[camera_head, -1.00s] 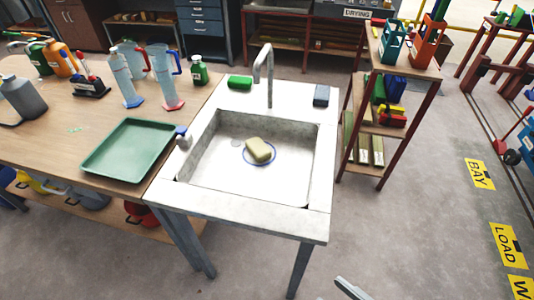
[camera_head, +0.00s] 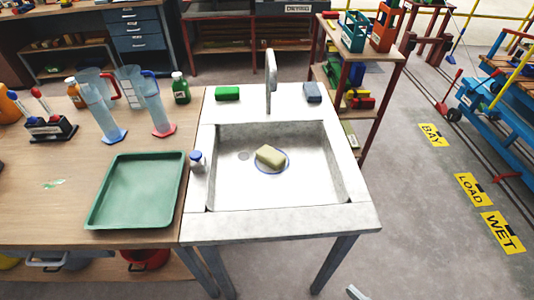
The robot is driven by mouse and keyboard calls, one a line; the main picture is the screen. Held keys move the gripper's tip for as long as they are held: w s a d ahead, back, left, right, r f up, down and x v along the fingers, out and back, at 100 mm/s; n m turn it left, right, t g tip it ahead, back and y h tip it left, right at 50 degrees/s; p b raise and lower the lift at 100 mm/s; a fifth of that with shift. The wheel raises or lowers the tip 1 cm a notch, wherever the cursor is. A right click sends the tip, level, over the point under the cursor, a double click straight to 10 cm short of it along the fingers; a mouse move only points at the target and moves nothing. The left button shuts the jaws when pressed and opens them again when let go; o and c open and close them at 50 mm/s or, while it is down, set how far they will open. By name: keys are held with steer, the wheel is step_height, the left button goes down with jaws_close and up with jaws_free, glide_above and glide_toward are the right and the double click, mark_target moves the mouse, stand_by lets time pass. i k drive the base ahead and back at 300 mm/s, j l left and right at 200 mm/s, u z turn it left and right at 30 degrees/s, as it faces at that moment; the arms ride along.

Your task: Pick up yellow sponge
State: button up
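The yellow sponge (camera_head: 270,156) is a pale yellow block lying on the floor of the sink basin (camera_head: 325,186), inside a thin blue ring outline. It lies a little right of the drain. Nothing touches it from above. A small pale tip (camera_head: 355,292) at the bottom edge may be part of my gripper. It is well apart from the sponge, and too little of it shows to tell its opening.
A tall faucet (camera_head: 271,80) stands behind the basin, between a green block (camera_head: 228,93) and a dark grey block (camera_head: 313,93). A small blue-capped bottle (camera_head: 197,161) stands on the left rim. A green tray (camera_head: 137,190) lies on the left table.

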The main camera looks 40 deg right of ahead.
mark_target(270, 157)
steer(key=i+j+z, duration=0.35)
steer(key=j, duration=0.3)
steer(key=i+j+z, duration=0.2)
steer(key=j, duration=0.15)
steer(key=i+j, duration=0.1)
steer(key=i, duration=0.15)
steer(key=i+j+z, duration=0.1)
steer(key=i, duration=0.2)
